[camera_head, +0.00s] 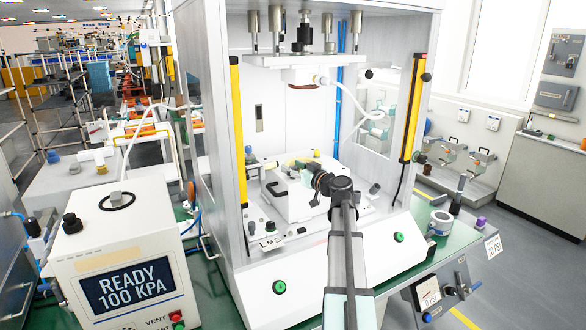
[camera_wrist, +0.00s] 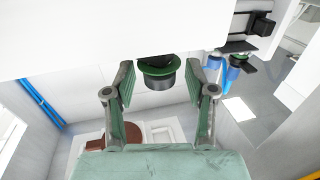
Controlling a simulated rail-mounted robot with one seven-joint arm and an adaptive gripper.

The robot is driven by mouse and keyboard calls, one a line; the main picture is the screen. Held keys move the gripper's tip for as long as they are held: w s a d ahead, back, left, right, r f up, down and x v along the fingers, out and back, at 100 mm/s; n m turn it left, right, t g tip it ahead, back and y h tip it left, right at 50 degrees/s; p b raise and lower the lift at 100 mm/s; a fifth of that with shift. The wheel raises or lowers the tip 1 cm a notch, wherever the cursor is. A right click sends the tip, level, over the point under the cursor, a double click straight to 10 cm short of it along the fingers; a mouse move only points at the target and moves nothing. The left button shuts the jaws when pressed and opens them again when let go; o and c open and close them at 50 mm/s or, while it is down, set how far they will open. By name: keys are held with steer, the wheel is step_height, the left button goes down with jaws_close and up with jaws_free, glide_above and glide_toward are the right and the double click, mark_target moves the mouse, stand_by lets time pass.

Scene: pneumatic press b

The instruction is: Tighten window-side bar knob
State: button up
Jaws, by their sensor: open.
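The yellow bar on the window side (camera_head: 413,108) stands upright at the right of the press opening in the head view. It has a dark knob near its top (camera_head: 426,77) and another near its bottom (camera_head: 421,158). My gripper (camera_head: 314,178) is inside the press opening, low and left of that bar, close to the white fixture. In the wrist view my gripper (camera_wrist: 169,72) is open. A dark round knob with a green rim (camera_wrist: 159,78) shows between its fingers, with gaps on both sides. Which knob this is I cannot tell.
Another yellow bar (camera_head: 238,128) stands at the left of the opening. The press ram plate (camera_head: 293,72) hangs above my gripper. A white fixture (camera_head: 290,198) sits below. In the wrist view a white panel (camera_wrist: 60,55) fills the upper left.

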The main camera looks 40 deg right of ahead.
steer(key=s, duration=1.1)
steer(key=shift+s+d, duration=0.25)
steer(key=shift+s, duration=0.15)
